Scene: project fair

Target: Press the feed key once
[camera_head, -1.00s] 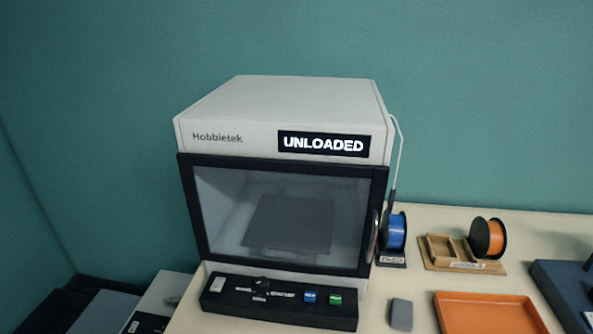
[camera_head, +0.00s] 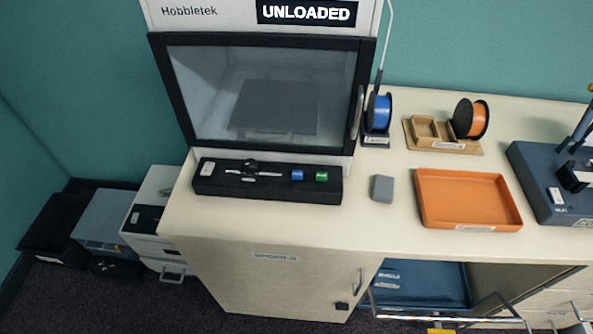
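The Hobbletek printer (camera_head: 361,75) stands on the cream bench, its display (camera_head: 306,13) reading UNLOADED. Its dark-framed door is shut, with a grey plate visible behind the glass. A black control panel (camera_head: 220,189) lies along the printer's front foot. It carries a white switch (camera_head: 207,168) at the left, a dark knob (camera_head: 250,166) with a pale marking, a blue key (camera_head: 297,175) and a green key (camera_head: 321,177). The key labels are too small to read, so I cannot tell which is the feed key. Neither of my grippers shows.
A blue spool (camera_head: 378,113) stands right of the printer, and an orange spool (camera_head: 478,119) on a wooden holder (camera_head: 414,144). A grey block (camera_head: 382,188) and an orange tray (camera_head: 466,173) lie on the bench (camera_head: 300,224). A blue-grey machine (camera_head: 545,175) is at the right.

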